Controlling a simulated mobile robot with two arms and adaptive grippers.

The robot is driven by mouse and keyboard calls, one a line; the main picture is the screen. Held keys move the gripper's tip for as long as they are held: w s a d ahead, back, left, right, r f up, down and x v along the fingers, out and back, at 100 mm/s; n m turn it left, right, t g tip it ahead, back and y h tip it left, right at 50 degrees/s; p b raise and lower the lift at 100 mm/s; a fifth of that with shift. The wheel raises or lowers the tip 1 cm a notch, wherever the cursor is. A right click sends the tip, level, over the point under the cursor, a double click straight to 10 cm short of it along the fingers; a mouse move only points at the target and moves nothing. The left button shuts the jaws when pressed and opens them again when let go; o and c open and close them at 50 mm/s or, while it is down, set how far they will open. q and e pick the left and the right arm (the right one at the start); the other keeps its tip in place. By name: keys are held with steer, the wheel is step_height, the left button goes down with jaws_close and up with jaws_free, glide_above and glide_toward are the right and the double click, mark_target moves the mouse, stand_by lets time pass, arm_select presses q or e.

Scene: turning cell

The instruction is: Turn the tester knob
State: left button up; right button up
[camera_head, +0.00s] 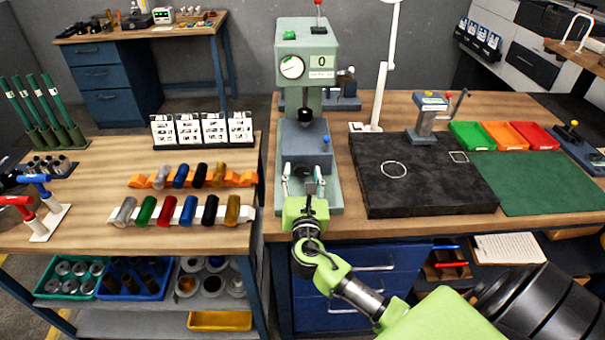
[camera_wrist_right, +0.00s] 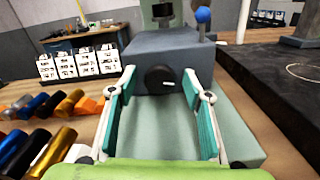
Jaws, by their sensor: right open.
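The tester (camera_head: 307,60) is a pale green bench machine with a round dial and a display reading 0. Its black round knob (camera_wrist_right: 160,78) sits on the front of a blue-grey block (camera_wrist_right: 140,50) and has a white mark pointing right. My right gripper (camera_wrist_right: 158,112) is open, its two teal-padded fingers apart on either side of the knob and short of it, with no contact visible. In the head view my right gripper (camera_head: 303,186) is low at the tester's front. My left gripper is not in view.
A blue-balled lever (camera_wrist_right: 203,16) stands at the block's right. A black stone plate (camera_head: 425,185) lies right of the tester. Coloured cylinders (camera_head: 180,211) rest on racks on the left table. White card holders (camera_head: 200,129) stand behind them.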

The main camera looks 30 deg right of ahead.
steer(key=v, duration=1.1)
steer(key=shift+s+a, duration=0.25)
stand_by(0.6)
steer(key=shift+a+f+b, duration=0.15)
steer(key=shift+f+b, duration=0.1)
steer(key=shift+b, duration=0.05)
steer(key=x, duration=1)
steer(key=shift+w+d+f, duration=0.1)
steer(key=shift+w+d, duration=0.35)
steer(key=shift+w, duration=0.15)
